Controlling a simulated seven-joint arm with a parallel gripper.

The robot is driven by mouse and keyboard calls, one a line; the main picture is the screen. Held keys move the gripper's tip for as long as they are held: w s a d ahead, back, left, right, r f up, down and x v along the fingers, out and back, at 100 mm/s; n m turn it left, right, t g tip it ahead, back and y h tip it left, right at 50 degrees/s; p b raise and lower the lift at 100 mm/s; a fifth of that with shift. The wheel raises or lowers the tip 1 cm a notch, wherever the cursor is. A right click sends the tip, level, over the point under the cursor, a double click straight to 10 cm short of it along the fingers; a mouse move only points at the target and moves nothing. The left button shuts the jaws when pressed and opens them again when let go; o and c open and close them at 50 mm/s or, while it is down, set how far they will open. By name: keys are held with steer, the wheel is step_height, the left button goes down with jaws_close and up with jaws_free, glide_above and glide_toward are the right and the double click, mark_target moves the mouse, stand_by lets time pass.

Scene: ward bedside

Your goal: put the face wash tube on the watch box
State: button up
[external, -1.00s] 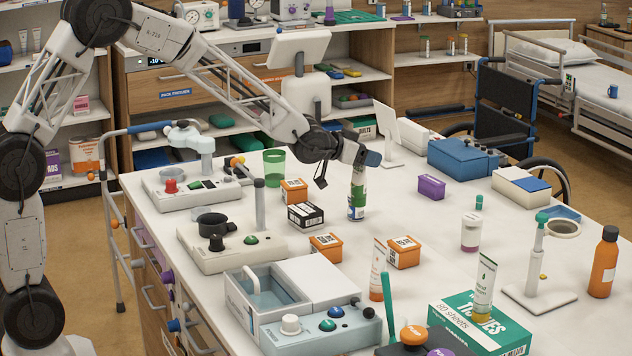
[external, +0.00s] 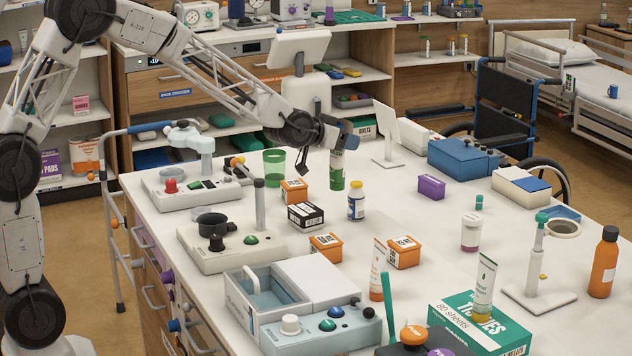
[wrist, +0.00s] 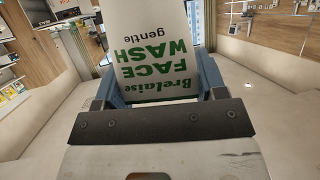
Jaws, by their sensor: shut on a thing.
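The face wash tube (external: 337,172) is white with a green lower end. My gripper (external: 340,150) is shut on its upper part and holds it roughly upright, behind and left of a small yellow-capped bottle. The wrist view shows the tube's green "FACE WASH" lettering (wrist: 153,55) between my two blue fingers (wrist: 160,88). Small boxes stand nearby: a black and white one (external: 305,216), orange ones (external: 294,191) (external: 326,247) (external: 403,252), and a purple one (external: 431,187). Their print is too small to tell which is the watch box.
The yellow-capped bottle (external: 356,203) stands close to the tube. A green cup (external: 274,166) is to the left, and a white stand (external: 388,140) behind right. A blue case (external: 465,158) is at the back right. The white tabletop (external: 400,212) is clear right of the bottle.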

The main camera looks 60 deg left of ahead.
steer(key=s+a+r+n+g+y, duration=0.1)
steer(key=s+a+r+n+y, duration=0.1)
steer(key=s+a, duration=0.2)
steer(key=shift+s+a+r, duration=0.2)
steer(key=shift+s+a, duration=0.2)
steer(key=shift+a, duration=0.5)
step_height(320, 180, down, 6)
steer(key=shift+f, duration=0.15)
steer(key=shift+f, duration=1.95)
steer(key=o, duration=1.2)
